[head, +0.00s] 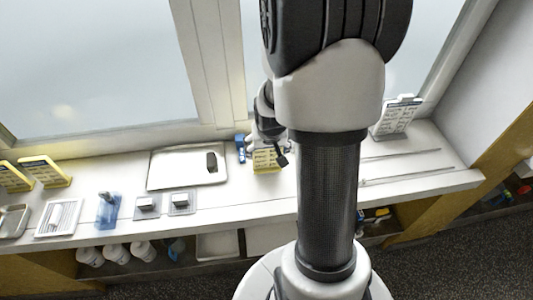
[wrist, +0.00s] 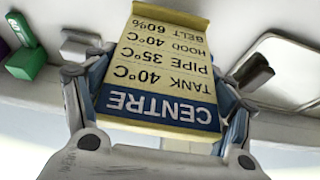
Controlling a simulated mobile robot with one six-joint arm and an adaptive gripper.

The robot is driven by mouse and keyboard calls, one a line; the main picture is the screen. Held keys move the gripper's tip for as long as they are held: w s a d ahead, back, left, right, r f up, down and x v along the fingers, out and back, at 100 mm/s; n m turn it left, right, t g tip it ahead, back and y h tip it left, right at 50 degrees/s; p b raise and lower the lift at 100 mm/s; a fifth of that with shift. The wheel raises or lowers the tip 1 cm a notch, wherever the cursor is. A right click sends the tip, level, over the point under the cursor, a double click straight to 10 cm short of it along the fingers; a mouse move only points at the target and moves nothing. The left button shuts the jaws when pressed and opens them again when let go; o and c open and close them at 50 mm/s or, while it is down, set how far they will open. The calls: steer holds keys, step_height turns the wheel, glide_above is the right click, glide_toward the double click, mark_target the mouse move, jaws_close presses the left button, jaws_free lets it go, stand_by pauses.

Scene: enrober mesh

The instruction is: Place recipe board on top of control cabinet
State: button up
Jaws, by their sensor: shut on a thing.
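The recipe board (wrist: 150,85) is a yellow card with a blue band reading CENTRE and lines for tank, pipe, hood and belt. My gripper (wrist: 157,108) is shut on it, with a finger at each side edge of the blue band. The text appears upside down in the wrist view. In the head view the board (head: 266,160) shows at the middle of the white counter, below my gripper (head: 268,143), and my arm stands just to its right. I cannot tell whether the board touches the counter. I cannot pick out the control cabinet with certainty.
A metal tray (head: 160,180) and a blue item (head: 240,150) are left of the board. Two more yellow boards (head: 45,171) stand at far left. A white lettered board (head: 393,119) stands at right, behind thin rods (head: 410,175). White jugs (head: 90,257) sit below the counter.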

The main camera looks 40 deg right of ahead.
steer(key=shift+f, duration=0.9)
steer(key=shift+r, duration=0.1)
steer(key=o, duration=1.3)
